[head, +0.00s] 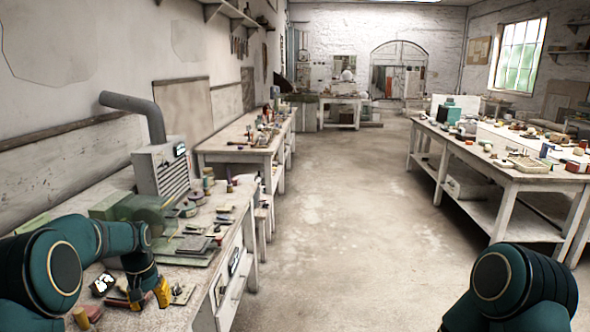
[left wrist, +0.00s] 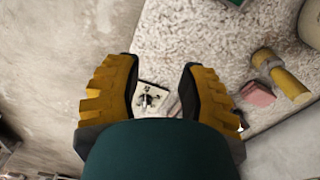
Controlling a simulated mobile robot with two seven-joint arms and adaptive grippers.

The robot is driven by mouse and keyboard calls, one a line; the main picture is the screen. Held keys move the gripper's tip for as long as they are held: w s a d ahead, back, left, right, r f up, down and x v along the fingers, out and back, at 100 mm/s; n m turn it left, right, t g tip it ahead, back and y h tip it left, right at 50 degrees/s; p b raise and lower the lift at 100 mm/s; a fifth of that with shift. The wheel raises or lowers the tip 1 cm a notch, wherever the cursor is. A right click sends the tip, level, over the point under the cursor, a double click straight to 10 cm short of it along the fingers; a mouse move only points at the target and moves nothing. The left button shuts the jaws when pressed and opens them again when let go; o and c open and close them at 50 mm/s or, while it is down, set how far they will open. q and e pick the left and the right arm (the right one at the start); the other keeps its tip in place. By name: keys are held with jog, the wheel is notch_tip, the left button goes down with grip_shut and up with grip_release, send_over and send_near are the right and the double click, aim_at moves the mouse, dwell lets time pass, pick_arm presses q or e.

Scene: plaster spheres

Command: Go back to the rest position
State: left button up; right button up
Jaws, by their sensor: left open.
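My left gripper (head: 149,297) hangs low over the front of the left workbench (head: 190,240), with its yellow fingers pointing down. In the left wrist view my left gripper (left wrist: 158,92) is open, its two yellow fingers apart on either side. A small pale piece with a dark mark (left wrist: 152,98) shows between and beyond the fingers; I cannot tell whether they touch it. My right arm (head: 520,288) shows at the bottom right of the head view, but its gripper is out of view.
A grey machine with a bent pipe (head: 160,168) and small tools stand on the left bench close to my left arm. A yellow cylinder (left wrist: 282,76) and a pink block (left wrist: 258,94) lie near the left gripper. The floor (head: 350,200) between the benches is clear.

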pick_arm(q)
jog(key=s+d+f+h, duration=0.1)
jog(key=s+d+f, duration=0.1)
jog(key=d+f, duration=0.65)
jog(key=s+d+f+h, duration=0.2)
jog(key=s+d+f, duration=0.9)
jog(key=s+d, duration=0.1)
jog(key=s+d+t, duration=0.1)
jog(key=s+d, duration=0.5)
jog(key=s, duration=0.5)
jog(key=shift+s+f, duration=0.35)
jog(key=shift+f, duration=0.1)
